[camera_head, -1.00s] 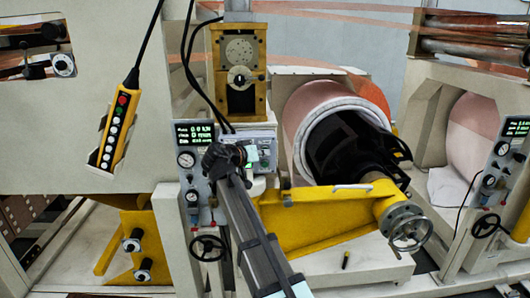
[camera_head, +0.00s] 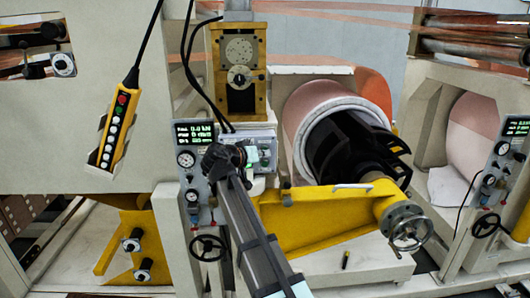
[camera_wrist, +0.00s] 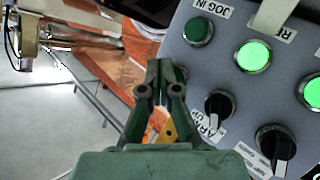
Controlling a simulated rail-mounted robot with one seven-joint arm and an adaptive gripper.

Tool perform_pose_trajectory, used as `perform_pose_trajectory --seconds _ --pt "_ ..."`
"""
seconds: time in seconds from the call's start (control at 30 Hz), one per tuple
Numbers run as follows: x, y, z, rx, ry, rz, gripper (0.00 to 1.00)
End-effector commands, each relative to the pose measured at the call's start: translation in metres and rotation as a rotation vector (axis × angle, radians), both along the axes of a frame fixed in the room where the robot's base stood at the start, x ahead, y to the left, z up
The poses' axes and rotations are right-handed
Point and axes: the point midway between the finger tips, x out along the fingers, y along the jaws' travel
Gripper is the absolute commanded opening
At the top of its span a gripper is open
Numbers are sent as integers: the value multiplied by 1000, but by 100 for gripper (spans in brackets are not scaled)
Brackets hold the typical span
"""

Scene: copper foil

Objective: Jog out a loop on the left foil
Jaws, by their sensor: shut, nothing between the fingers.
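My gripper (camera_wrist: 160,68) is shut and empty. In the wrist view its tips are beside the panel edge, below and left of the dark green JOG IN button (camera_wrist: 199,31), with no clear contact. In the head view my dark wrist (camera_head: 222,160) is in front of the left control panel (camera_head: 195,150), hiding part of it and the fingertips. The left foil roll (camera_head: 308,105) sits on a black core (camera_head: 350,145), with orange copper (camera_head: 374,88) behind it. A lit green button (camera_wrist: 252,56) and another lit one (camera_wrist: 312,91) are on the panel.
An ARM UP knob (camera_wrist: 217,105) and another black knob (camera_wrist: 275,143) protrude from the panel. A yellow arm (camera_head: 320,215) with a handwheel (camera_head: 407,228) extends below the left roll. A yellow pendant (camera_head: 117,125) hangs at left. The right roll (camera_head: 472,140) stands farther right.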

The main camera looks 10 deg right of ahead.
Motion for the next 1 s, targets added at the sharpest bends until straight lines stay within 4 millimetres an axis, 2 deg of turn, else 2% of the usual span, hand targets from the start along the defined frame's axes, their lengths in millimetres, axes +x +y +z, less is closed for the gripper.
perform_pose_trajectory --seconds 0.17,0.63,1.0 --pt "-9 1 -1 0 0 0 0" --pt "-13 1 -1 0 0 0 0" --pt "-44 5 -1 1 -1 1 0"
